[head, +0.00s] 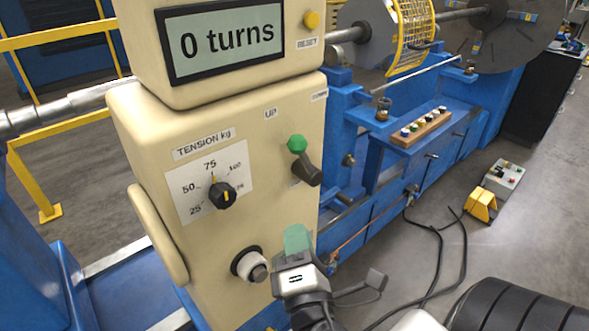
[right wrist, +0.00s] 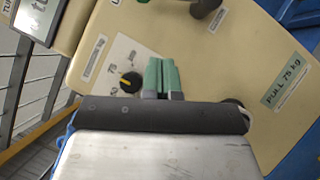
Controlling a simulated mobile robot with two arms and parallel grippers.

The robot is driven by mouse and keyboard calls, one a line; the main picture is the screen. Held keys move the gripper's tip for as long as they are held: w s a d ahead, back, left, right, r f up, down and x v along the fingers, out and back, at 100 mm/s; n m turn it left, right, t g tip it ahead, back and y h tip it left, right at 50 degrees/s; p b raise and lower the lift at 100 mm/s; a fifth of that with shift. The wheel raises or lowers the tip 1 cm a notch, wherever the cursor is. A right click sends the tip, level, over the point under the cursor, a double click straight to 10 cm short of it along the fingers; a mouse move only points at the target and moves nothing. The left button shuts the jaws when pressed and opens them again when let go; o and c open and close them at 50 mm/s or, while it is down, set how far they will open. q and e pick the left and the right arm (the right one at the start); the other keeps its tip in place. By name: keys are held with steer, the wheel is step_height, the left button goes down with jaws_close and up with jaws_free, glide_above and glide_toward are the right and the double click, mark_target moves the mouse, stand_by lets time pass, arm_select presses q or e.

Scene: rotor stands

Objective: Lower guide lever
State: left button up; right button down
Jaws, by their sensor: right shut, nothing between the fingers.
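The guide lever (head: 308,170) is on the front of the cream control box, a dark arm with a green knob (head: 297,144) at its upper end, below the UP label (head: 270,113). In the right wrist view the lever's dark part (right wrist: 205,8) shows at the top edge, with a bit of green knob beside it. My right gripper (head: 297,238) has green fingers, pressed together and empty. It is below the lever and apart from it. The shut fingers also show in the right wrist view (right wrist: 160,76). My left gripper is not in view.
The cream box (head: 140,110) carries a tension dial (head: 222,195) and a lower round knob (head: 250,265), close to my right gripper. A display (head: 225,40) reads 0 turns. Blue machine framing (head: 350,110) lies to the right. Cables (head: 440,250) and a pedal (head: 481,206) lie on the floor.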

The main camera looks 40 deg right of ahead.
mark_target(299, 171)
steer(key=p+x, duration=0.2)
steer(key=x, duration=0.2)
steer(key=s+d+p+x, duration=0.1)
steer(key=p+x, duration=0.1)
steer(key=x, duration=0.2)
steer(key=d+p+x, duration=0.1)
steer(key=p+x, duration=0.1)
steer(key=x, duration=0.3)
steer(key=shift+s+d+r+p, duration=0.1)
steer(key=shift+s+r+p, duration=0.05)
steer(key=shift+r+p, duration=0.25)
